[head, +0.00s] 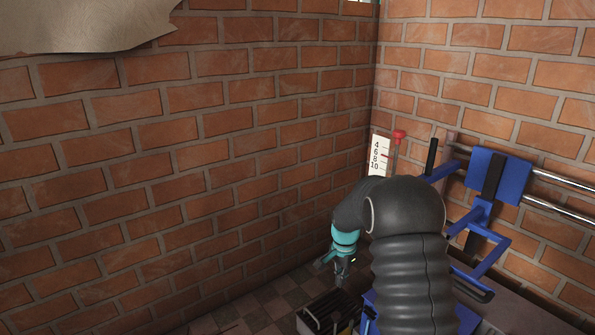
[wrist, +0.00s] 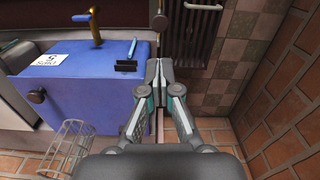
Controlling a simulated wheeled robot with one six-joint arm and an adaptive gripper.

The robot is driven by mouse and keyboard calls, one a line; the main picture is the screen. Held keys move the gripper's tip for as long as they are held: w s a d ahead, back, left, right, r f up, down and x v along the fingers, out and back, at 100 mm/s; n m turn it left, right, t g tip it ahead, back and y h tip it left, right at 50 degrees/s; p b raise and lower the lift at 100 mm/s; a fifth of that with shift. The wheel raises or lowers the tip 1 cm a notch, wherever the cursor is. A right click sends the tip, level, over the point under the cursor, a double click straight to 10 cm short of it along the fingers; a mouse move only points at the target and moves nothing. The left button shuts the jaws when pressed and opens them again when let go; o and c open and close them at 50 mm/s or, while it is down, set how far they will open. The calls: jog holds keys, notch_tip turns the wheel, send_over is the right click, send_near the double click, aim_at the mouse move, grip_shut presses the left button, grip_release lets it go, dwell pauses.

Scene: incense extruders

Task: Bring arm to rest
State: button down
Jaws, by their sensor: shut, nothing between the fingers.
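My arm, in a dark ribbed sleeve, rises at the lower right of the head view and bends over toward the brick wall. My gripper (head: 341,268) hangs low beyond the bend, partly hidden by the arm. In the wrist view my gripper (wrist: 156,74) has its two fingertips together with nothing between them. It is just right of a blue machine (wrist: 85,82) and in front of a dark slatted grate (wrist: 216,25). I cannot tell the exact gap to either.
Brick walls (wrist: 284,110) close in the right side. A blue frame with metal rails (head: 492,183) and a numbered scale (head: 377,158) stand in the corner.

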jog(key=s+n+g, duration=0.1)
jog(key=s+n, duration=0.3)
jog(key=s, duration=0.2)
jog(key=s+r+n+t+p, duration=0.2)
jog(key=s+r+n+t, duration=0.4)
jog(key=s+r, duration=2.1)
jog(key=shift+s+a+t, duration=0.2)
jog(key=shift+s+t, duration=0.1)
jog(key=shift+s, duration=1.8)
